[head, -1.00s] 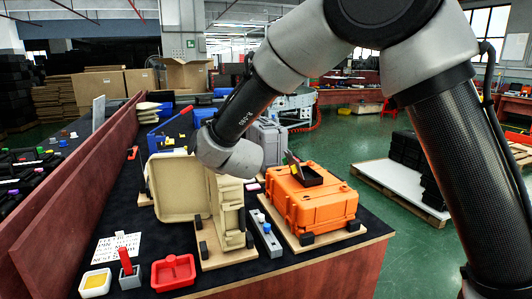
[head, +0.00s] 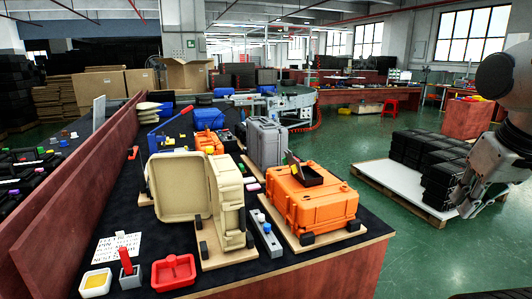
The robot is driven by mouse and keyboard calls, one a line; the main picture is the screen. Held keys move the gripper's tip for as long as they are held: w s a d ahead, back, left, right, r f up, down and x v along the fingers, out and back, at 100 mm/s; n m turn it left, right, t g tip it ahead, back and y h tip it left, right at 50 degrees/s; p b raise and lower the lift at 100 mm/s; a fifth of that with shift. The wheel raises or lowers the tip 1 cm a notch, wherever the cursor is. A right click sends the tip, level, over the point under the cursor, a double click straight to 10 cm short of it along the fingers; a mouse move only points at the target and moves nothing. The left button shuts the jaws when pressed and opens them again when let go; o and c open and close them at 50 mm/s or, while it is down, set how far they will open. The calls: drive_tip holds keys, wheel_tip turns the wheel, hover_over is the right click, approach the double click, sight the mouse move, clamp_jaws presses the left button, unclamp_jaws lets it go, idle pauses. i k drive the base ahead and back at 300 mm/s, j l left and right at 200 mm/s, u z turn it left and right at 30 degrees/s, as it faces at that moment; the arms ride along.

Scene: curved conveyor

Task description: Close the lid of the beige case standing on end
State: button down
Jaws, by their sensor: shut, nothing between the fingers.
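The beige case (head: 228,200) stands on end on a wooden board (head: 222,256) near the front of the dark-topped table. Its lid (head: 178,186) is swung open to the left, with its hollow side facing me. Black blocks sit at the foot of the case. My gripper (head: 464,203) is at the far right of the head view, well away from the case, above the floor beside a pallet. It is shut and holds nothing.
An orange case (head: 310,205) lies right of the beige case, with a small black tray (head: 300,176) on top. A grey strip with knobs (head: 264,234) lies between them. A grey case (head: 266,143) stands behind. Red (head: 174,272) and white (head: 96,283) trays are at the front left.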

sight(178, 182)
drive_tip(key=k+j+u, duration=0.1)
drive_tip(key=j, duration=1.3)
drive_tip(key=j+u, duration=0.1)
drive_tip(key=j, duration=1.25)
drive_tip(key=i+l+u, duration=0.1)
drive_tip(key=l, duration=0.2)
drive_tip(key=i+l+u, duration=0.25)
drive_tip(key=l, duration=0.4)
drive_tip(key=i+l+u, duration=0.15)
drive_tip(key=l, duration=0.15)
